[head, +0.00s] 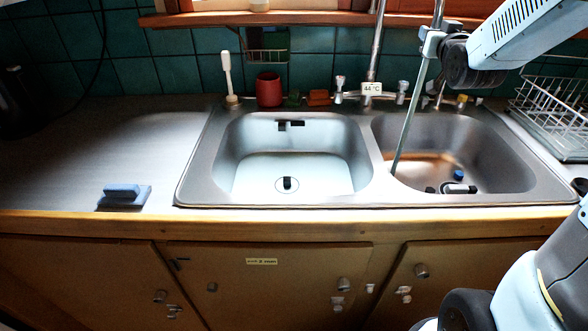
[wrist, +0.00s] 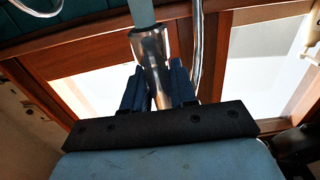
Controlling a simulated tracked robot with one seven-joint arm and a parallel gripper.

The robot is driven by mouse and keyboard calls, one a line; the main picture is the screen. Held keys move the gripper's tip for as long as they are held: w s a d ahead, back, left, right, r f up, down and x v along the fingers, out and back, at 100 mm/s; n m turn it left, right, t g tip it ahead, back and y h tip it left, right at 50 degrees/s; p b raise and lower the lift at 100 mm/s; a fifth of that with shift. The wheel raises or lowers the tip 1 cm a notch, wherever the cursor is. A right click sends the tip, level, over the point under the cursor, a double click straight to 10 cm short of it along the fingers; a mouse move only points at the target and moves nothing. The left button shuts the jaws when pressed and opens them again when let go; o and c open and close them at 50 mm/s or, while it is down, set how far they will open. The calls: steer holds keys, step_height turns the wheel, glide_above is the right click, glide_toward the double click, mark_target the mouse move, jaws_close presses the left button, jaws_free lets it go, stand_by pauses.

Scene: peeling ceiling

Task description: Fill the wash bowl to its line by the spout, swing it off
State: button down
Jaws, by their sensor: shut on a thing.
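The sink has two steel basins. The left basin (head: 240,145) has a pale flat surface, with a dark mark (head: 291,125) on its back wall and a dark plug piece (head: 287,183) near the front. I cannot clearly tell how much water stands in it. The metal spout (head: 438,14) comes down above the right basin (head: 508,150). My gripper (head: 432,46) is shut on it; the wrist view shows both jaws around the spout's metal end (wrist: 152,50). A straight grey-green column (head: 410,115), apparently running water, goes from there into the right basin, whose floor looks brownish.
The tap base carries a 44 °C tag (head: 372,88) between two tap handles. A red cup (head: 269,90) and a white brush (head: 228,75) stand behind the left basin. A blue sponge (head: 122,191) lies on the clear left counter. A dish rack (head: 555,115) stands at right.

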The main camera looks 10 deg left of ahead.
steer(key=w+d+n+g+y, duration=0.1)
steer(key=w+d+n+y, duration=0.2)
steer(key=w+d+y, duration=0.1)
steer(key=shift+d+n+g+y, duration=0.3)
steer(key=shift+d+g+y, duration=0.15)
steer(key=shift+y, duration=0.25)
steer(key=shift+w+d+f, duration=0.1)
steer(key=shift+w, duration=0.05)
steer(key=shift+w+d, duration=0.2)
steer(key=shift+d, duration=0.05)
steer(key=c, duration=1.3)
jaws_free()
steer(key=shift+w+y, duration=0.1)
steer(key=shift+y, duration=0.2)
steer(key=shift+o, duration=0.2)
steer(key=shift+o, duration=0.2)
